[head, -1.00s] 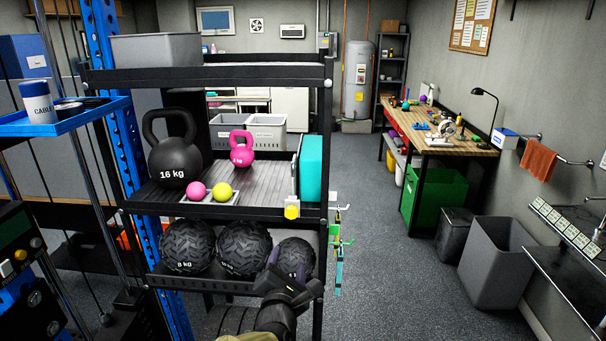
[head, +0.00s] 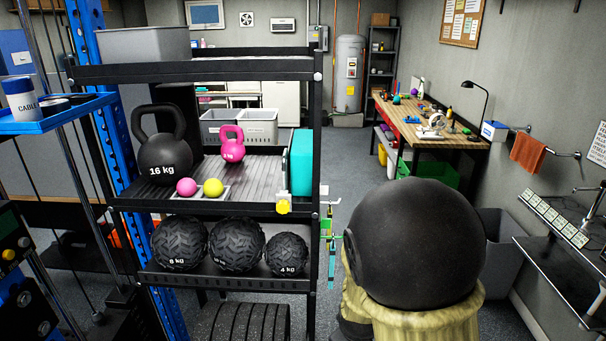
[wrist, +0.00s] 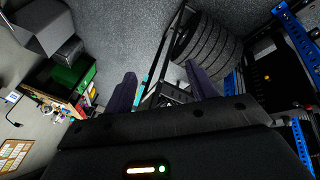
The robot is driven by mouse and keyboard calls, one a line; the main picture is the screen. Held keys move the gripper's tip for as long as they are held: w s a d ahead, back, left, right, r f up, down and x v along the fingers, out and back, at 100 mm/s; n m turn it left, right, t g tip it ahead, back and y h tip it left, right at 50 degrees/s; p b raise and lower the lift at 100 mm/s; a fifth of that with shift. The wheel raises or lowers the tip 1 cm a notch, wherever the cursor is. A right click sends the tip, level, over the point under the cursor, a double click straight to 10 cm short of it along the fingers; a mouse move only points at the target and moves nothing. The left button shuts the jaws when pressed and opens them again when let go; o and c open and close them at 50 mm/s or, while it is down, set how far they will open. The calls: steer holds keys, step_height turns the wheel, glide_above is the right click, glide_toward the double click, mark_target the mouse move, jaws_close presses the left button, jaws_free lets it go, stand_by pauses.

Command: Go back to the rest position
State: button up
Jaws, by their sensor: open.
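My gripper (wrist: 162,88) shows in the wrist view with its two dark purple fingers spread apart. Nothing is between them; floor and part of the rack show behind. In the head view the gripper itself is hidden. A large black round joint of my arm and its beige sleeve fill the lower right there, right of the rack. The gripper is clear of the shelf things.
The black rack (head: 250,208) holds a 16 kg kettlebell (head: 165,155), a pink kettlebell (head: 232,146) and textured balls, including a 4 kg ball (head: 287,254). Weight plates (head: 245,322) stand below. A workbench (head: 440,138) and grey bin (head: 500,245) are at right.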

steer(key=s+d+r+m+g, duration=0.2)
steer(key=s+d+r+m, duration=0.2)
steer(key=s+m, duration=0.3)
steer(key=shift+s+r+m+y, duration=0.3)
steer(key=shift+s+r+y, duration=0.1)
steer(key=shift+s+r, duration=0.45)
